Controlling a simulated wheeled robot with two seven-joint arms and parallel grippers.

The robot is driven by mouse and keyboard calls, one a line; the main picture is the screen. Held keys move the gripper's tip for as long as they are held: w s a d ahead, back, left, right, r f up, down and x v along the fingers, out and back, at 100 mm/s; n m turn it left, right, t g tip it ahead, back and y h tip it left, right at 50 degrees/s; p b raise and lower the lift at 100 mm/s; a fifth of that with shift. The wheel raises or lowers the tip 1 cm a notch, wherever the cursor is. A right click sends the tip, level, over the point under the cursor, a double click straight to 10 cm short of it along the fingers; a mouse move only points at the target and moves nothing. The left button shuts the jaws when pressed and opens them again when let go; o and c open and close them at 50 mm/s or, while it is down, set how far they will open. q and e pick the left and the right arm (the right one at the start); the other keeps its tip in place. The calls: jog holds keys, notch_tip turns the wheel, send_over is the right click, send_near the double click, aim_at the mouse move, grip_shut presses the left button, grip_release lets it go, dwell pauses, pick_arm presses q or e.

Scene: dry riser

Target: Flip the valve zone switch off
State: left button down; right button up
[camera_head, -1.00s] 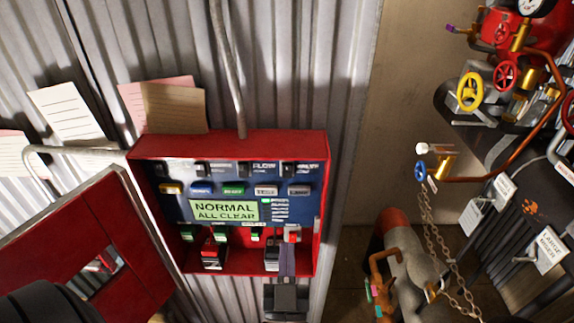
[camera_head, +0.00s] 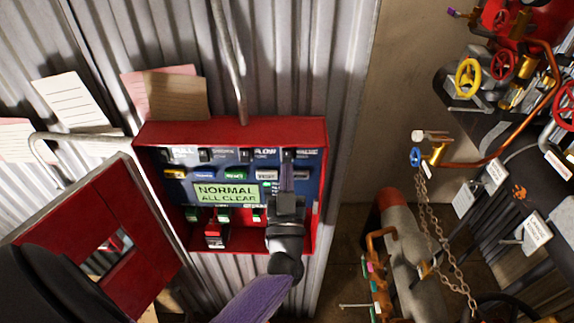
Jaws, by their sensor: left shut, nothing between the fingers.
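The red control box (camera_head: 230,131) hangs open on the corrugated wall, with a blue panel inside. A row of small dark switches with pale labels runs along its top; the label at the right end (camera_head: 306,153) is too small to read surely. A dark switch (camera_head: 287,154) sits just left of that label. My left gripper (camera_head: 287,172) is shut and empty, pointing up in front of the panel's right side, its tips just below that switch. I cannot tell whether they touch it. The gripper hides the lower right of the panel. My right gripper is not in view.
The panel's green display (camera_head: 225,192) reads NORMAL ALL CLEAR. The box's red door (camera_head: 110,235) stands open at left. Pipes, a yellow valve wheel (camera_head: 467,78) and a hanging chain (camera_head: 432,220) are at right. Paper notes (camera_head: 176,97) are on the wall above.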

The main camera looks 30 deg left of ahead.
pick_arm(q)
jog(key=shift+w+a+f, duration=0.2)
jog(key=shift+w+a, duration=0.1)
jog(key=shift+w, duration=0.15)
jog(key=shift+w+a+f, duration=0.2)
jog(key=shift+w+a, duration=0.05)
jog(key=shift+w, duration=0.2)
